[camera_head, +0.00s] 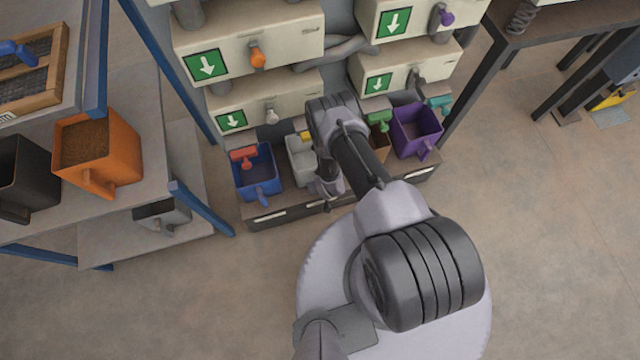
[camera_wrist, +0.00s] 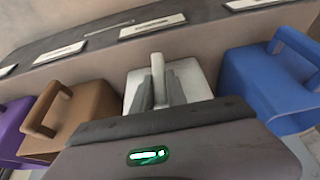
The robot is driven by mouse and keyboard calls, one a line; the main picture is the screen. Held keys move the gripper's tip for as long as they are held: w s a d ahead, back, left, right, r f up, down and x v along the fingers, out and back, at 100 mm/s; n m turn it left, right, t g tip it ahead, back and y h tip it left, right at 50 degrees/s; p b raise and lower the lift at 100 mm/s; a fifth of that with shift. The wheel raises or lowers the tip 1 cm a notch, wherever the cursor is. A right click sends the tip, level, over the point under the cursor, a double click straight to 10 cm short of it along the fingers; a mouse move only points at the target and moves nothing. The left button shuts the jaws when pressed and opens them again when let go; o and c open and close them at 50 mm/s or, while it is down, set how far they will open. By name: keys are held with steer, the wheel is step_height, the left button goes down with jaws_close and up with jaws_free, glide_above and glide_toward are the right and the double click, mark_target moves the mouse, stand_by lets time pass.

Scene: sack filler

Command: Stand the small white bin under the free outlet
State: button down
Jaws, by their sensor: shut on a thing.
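The small white bin (camera_head: 299,160) stands on the low shelf at the foot of the filler, partly hidden by my arm. It stands between the blue bin (camera_head: 246,178) and the brown bin (camera_head: 380,142). In the wrist view the white bin (camera_wrist: 200,82) is straight ahead, and my gripper (camera_wrist: 161,88) is shut on its upright handle. My gripper (camera_head: 328,186) also shows in the head view at the bin's near side. A yellow outlet (camera_head: 304,136) shows just above the white bin. Red (camera_head: 243,154), green (camera_head: 379,117) and teal (camera_head: 438,103) outlets are along the same row.
The purple bin (camera_head: 415,132) stands at the shelf's right end. At left, a blue-framed rack (camera_head: 190,200) holds an orange bin (camera_head: 112,155) and a black bin (camera_head: 22,185). A dark table (camera_head: 545,35) is at upper right.

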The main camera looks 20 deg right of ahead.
steer(key=shift+r, duration=0.2)
steer(key=c, duration=1.3)
jaws_free()
steer(key=shift+w+f, duration=0.1)
steer(key=shift+f, duration=0.1)
steer(key=p+v, duration=0.7)
steer(key=v, duration=0.5)
steer(key=shift+r, duration=0.25)
